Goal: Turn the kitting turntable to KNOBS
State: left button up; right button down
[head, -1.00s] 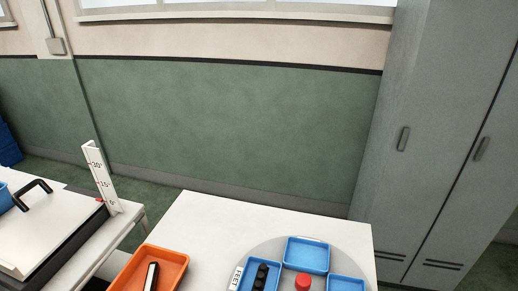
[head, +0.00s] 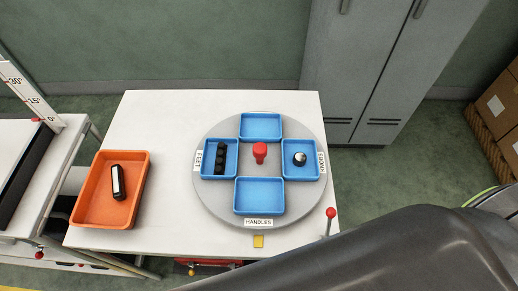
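The round grey kitting turntable (head: 212,212) lies on the white table with a red knob (head: 260,152) at its centre. Its label HANDLES (head: 258,222) faces the near side, beside a yellow marker (head: 258,241) on the table. The label KNOBS (head: 322,162) is at the right, by a blue tray (head: 301,174) with a black and silver knob (head: 299,159). The label FEET (head: 198,161) is at the left, by a blue tray (head: 233,158) holding black feet (head: 220,158). The near blue tray (head: 259,196) and far blue tray (head: 261,127) look empty. Neither gripper shows.
An orange tray (head: 138,190) with a black and silver part (head: 118,182) sits on the table's left. A lever with a red ball (head: 330,212) stands at the right edge. My dark arm covers the lower right. Grey lockers (head: 365,70) stand behind.

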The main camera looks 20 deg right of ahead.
aim_at(261, 189)
jog(key=k+j+z, duration=0.2)
jog(key=z, duration=0.2)
jog(key=k+j+z, duration=0.25)
jog(key=z, duration=0.15)
jog(key=k+j+z, duration=0.25)
jog(key=z, duration=0.15)
jog(key=i+l, duration=0.35)
jog(key=i+u, duration=0.05)
